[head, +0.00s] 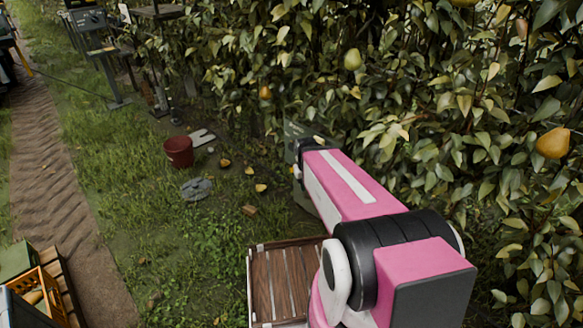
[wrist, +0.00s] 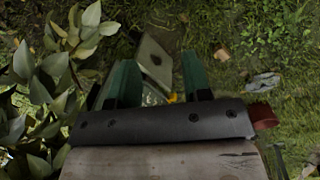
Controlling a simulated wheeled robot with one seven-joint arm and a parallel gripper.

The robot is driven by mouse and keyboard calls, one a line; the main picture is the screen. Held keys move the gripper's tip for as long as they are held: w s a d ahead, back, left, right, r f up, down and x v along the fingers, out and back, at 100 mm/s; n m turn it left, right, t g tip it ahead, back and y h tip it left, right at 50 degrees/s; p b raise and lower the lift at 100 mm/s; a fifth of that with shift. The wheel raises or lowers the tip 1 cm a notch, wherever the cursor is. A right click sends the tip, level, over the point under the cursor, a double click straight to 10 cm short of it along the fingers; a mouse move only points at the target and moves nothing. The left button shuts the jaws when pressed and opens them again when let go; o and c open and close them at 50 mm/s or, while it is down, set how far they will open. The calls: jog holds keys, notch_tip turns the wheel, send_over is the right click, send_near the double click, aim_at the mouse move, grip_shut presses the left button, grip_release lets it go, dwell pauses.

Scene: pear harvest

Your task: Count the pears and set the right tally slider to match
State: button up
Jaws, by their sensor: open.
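Pears hang in the leafy hedge in the head view: a green-yellow pear (head: 352,59) near the top middle, an orange-yellow pear (head: 553,143) at the right, and a small orange one (head: 265,92) left of middle. A reddish pear (head: 521,28) and a partly cut-off pear (head: 463,2) are near the top edge. A dark grey-green panel (head: 296,129) stands behind my arm, mostly hidden; I cannot make out a slider on it. My gripper (wrist: 158,62) is open and empty in the wrist view, its green fingers pointing toward a pale plate (wrist: 154,60). A small yellow patch (wrist: 172,97) shows between the fingers.
A slatted wooden crate (head: 251,290) is by my base. A grey box on a post (head: 88,20) stands upper left.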

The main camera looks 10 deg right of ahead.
jog(key=w+a+f+n+t+h, duration=0.1)
jog(key=w+f+n+t+h, duration=0.2)
jog(key=w+f+n+h, duration=0.65)
jog(key=w+a+f+n+t+h, duration=0.1)
jog(key=w+f+n+t+h, duration=0.15)
jog(key=w+f+n, duration=0.8)
jog(key=w+a+f+n+t+h, duration=0.1)
jog(key=w+a+n+t+h, duration=0.1)
jog(key=w+a+n+t, duration=0.45)
jog(key=w+d, duration=0.2)
jog(key=w, duration=0.1)
jog(key=w+d+m, duration=0.1)
jog(key=w+d, duration=0.2)
jog(key=w+d+m+g, duration=0.1)
jog(key=w+d, duration=0.2)
jog(key=shift+w+m, duration=0.25)
grip_shut()
jog(key=s+d, duration=0.6)
jog(key=s, duration=0.2)
jog(key=shift+s, duration=0.15)
